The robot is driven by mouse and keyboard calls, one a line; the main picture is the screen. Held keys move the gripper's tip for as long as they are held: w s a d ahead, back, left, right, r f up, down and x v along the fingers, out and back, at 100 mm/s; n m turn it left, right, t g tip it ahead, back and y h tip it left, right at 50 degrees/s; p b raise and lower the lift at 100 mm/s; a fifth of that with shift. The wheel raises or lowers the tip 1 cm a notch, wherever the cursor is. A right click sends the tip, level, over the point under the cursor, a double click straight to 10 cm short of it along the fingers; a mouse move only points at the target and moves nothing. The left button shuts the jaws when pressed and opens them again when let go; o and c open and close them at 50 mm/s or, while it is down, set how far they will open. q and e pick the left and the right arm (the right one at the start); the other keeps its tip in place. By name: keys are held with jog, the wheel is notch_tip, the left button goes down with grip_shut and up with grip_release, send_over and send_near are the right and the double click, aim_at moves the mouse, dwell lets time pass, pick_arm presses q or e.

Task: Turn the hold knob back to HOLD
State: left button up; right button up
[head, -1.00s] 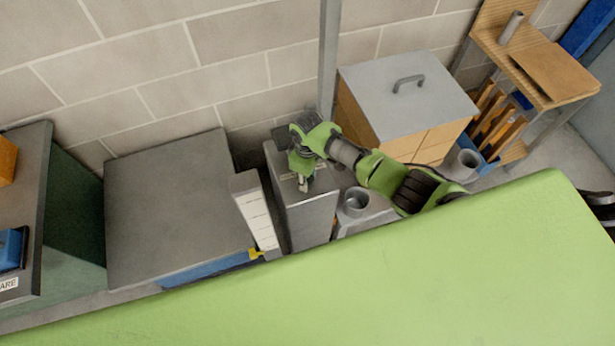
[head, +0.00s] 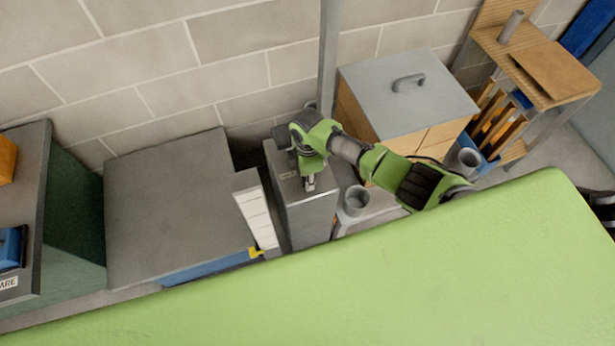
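The hold knob cannot be made out; my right gripper covers part of the top of the grey metal cabinet (head: 312,218) where it may be. My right gripper (head: 310,187) points down at the cabinet's top, near its right side. Its fingertips are small and close together, and I cannot tell whether they hold anything. A small pale label (head: 289,174) lies on the cabinet top, left of the gripper. My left gripper is out of view.
A white segmented upright piece (head: 256,212) with a yellow tab stands left of the cabinet. A wide grey-topped unit (head: 170,200) is further left. A grey cup (head: 355,201) and a wooden box with a grey handled lid (head: 405,95) stand to the right.

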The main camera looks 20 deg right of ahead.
jog(key=shift+n, duration=0.4)
jog(key=o, duration=1.1)
jog(key=shift+r, duration=0.55)
notch_tip(320, 180, up, 11)
jog(key=shift+f, duration=0.1)
